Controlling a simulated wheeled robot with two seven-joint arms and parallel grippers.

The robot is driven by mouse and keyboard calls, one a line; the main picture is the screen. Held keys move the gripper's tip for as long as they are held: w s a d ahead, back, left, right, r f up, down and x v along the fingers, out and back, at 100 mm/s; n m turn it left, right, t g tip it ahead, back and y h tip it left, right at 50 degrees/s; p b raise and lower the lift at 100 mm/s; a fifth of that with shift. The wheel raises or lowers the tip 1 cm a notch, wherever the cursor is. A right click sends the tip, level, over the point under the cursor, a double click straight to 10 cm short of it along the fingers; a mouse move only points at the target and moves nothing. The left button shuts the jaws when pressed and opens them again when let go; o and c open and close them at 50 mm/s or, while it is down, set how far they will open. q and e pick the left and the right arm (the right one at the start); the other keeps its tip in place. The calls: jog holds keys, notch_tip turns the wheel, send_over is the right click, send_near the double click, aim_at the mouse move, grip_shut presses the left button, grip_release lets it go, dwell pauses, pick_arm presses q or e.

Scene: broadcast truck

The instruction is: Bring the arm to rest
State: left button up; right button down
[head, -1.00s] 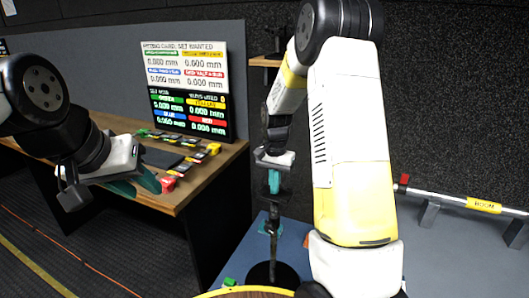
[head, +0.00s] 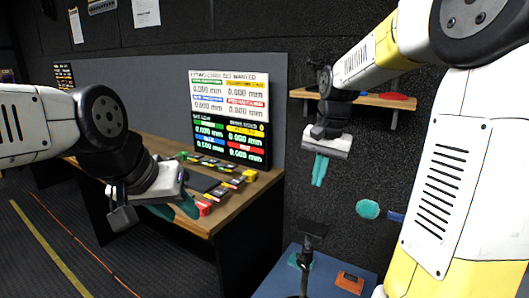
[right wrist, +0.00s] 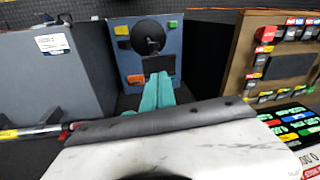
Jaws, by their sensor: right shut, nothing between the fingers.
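My right gripper (head: 319,170) hangs from the raised right arm, in front of the dark wall and below a wooden shelf. Its teal fingers point down and are together, with nothing between them. In the right wrist view the same teal fingers (right wrist: 158,92) lie side by side over the blue-grey table. My left gripper (head: 178,209) is at the left, by the near edge of the wooden desk. Its teal fingers are partly hidden by its own body, so I cannot see the gap between them.
The wooden desk (head: 222,215) carries a screen (head: 230,118) and a row of small coloured blocks. A blue-grey table (head: 325,275) holds a dark upright stand (head: 308,258) and an orange block (head: 349,283). The shelf (head: 375,103) juts from the wall. A teal disc (head: 368,209) shows lower down.

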jog(key=s+a+r+n+t, duration=0.1)
jog(key=s+n+t, duration=0.1)
jog(key=s, duration=0.7)
jog(key=s+a+r+n+t+y, duration=0.1)
jog(key=s+r+n+t, duration=0.1)
jog(key=s, duration=0.7)
jog(key=shift+a+n, duration=0.25)
jog(key=shift+n, duration=0.45)
